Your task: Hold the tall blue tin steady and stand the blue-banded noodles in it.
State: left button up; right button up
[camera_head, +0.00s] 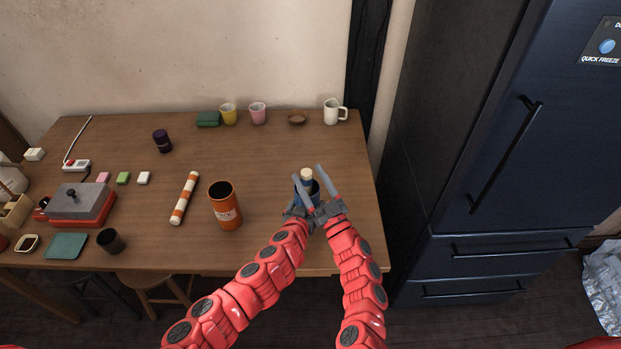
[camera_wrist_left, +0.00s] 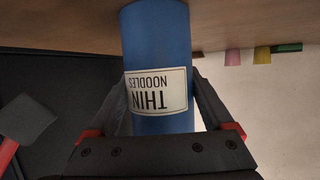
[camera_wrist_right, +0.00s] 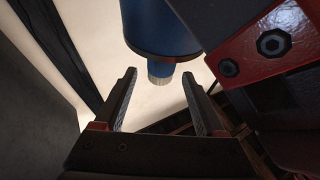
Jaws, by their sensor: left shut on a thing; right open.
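The tall blue tin (camera_head: 315,189) stands at the right front of the table; its "THIN NOODLES" label faces the left wrist view (camera_wrist_left: 160,60). My left gripper (camera_head: 297,207) is shut around the tin's side. The noodles (camera_head: 306,174) stand in the tin's mouth with their pale end sticking out on top; this end also shows in the right wrist view (camera_wrist_right: 160,72). Their lower part is hidden inside the tin. My right gripper (camera_head: 307,171) is open, with its fingers spread on either side of the noodles' end and apart from it.
An orange tin (camera_head: 226,208) and an orange-banded roll (camera_head: 184,198) stand and lie to the left. Cups, a small bowl (camera_head: 297,119) and a white mug (camera_head: 333,111) line the back. A dark fridge (camera_head: 470,150) rises right of the table.

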jog(key=v, duration=1.2)
jog(key=shift+f, duration=0.1)
dwell(0.4)
pick_arm(q)
jog(key=o, duration=1.2)
jog(key=shift+c, duration=0.2)
